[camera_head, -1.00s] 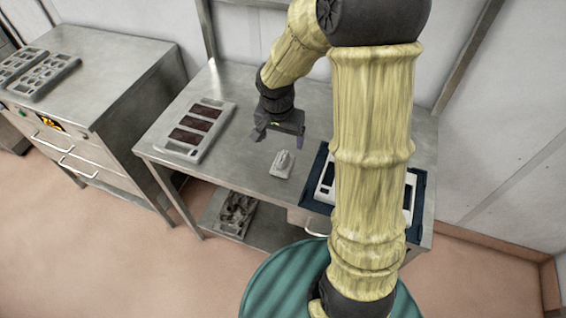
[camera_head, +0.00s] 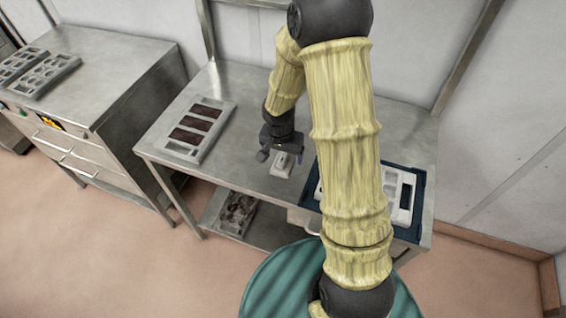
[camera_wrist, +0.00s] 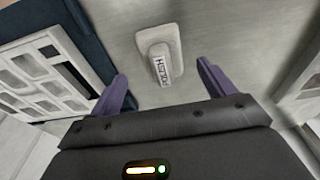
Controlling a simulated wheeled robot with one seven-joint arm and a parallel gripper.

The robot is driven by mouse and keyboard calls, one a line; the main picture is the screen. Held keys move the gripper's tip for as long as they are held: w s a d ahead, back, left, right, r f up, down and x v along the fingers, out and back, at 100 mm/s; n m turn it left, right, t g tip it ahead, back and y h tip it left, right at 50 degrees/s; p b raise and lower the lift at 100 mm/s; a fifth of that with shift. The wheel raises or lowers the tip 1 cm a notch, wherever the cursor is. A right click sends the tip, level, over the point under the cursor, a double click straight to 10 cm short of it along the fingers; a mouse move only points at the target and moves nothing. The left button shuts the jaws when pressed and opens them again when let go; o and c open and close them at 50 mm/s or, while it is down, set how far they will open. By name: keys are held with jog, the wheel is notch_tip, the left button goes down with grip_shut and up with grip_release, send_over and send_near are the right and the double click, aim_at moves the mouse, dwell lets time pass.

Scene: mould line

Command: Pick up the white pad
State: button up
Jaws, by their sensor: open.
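The white pad (camera_head: 283,164) is a small pale block with a raised grip on top, lying on the bare middle of the steel table (camera_head: 262,100). In the wrist view the pad (camera_wrist: 171,38) lies ahead of my fingertips, roughly centred between them, with dark lettering on its raised part. My gripper (camera_head: 282,152) is open and empty, close to the pad and partly over it in the head view. The purple fingers of my gripper (camera_wrist: 162,74) are spread wider than the pad. I cannot tell the exact height above it.
A white mould (camera_head: 397,195) sits on a dark blue tray (camera_head: 418,215) at the right, partly behind my arm. A steel cabinet (camera_head: 110,95) with moulds stands left. A lower shelf holds another tray (camera_head: 236,213).

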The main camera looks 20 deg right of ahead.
aim_at(283, 157)
jog(key=shift+w+d+f+p, duration=0.1)
jog(key=shift+w+f+p, duration=0.1)
jog(key=shift+f, duration=0.6)
jog(key=shift+w+d+f+p, duration=0.1)
jog(key=shift+w+f, duration=0.1)
jog(key=shift+f, duration=0.65)
jog(key=shift+w+f+p, duration=0.15)
jog(key=shift+w+f, duration=0.05)
jog(key=shift+f, duration=0.6)
jog(key=c, duration=1.1)
jog(key=shift+r, duration=0.15)
notch_tip(283, 157, up, 10)
jog(key=shift+f, duration=0.1)
